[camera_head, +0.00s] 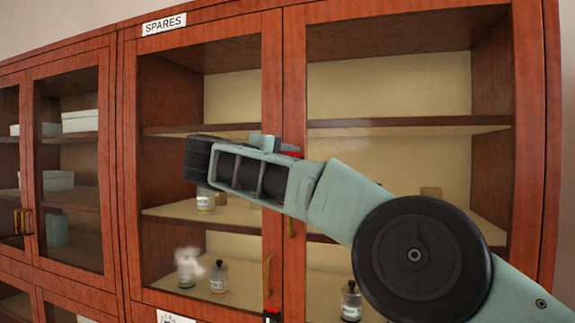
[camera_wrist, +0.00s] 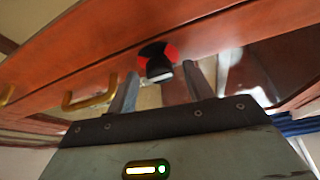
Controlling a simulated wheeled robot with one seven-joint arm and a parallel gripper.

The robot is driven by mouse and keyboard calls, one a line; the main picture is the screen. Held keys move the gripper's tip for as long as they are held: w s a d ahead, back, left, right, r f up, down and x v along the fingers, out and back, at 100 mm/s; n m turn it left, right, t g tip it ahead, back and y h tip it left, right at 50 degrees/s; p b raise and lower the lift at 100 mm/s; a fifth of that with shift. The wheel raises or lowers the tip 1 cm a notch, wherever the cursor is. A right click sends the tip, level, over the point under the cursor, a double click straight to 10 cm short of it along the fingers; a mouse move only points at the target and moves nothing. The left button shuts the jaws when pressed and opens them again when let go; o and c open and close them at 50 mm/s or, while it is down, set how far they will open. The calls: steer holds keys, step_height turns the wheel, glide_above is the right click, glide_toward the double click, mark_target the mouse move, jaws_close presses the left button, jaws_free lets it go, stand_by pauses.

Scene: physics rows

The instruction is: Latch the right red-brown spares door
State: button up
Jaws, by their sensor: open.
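The right red-brown spares door (camera_head: 525,160) is a wood frame with a glass pane. It looks closed or nearly so; I cannot tell if it sits fully flush. A red and black turn latch (camera_wrist: 157,58) shows in the wrist view on the wood. In the head view only a red bit of a latch (camera_head: 291,150) shows above my arm, at the seam between the doors. My gripper (camera_wrist: 160,72) is open, with its two fingers either side of the latch's lower end. I cannot tell if they touch it. My arm hides its fingertips in the head view.
The left spares door (camera_head: 132,200) stands beside it, with a brass handle (camera_head: 267,274). Jars (camera_head: 219,278) stand behind the glass.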

steer(key=p+v, duration=0.1)
steer(key=v, duration=1.6)
steer(key=shift+s+a, duration=0.1)
steer(key=shift+a, duration=0.05)
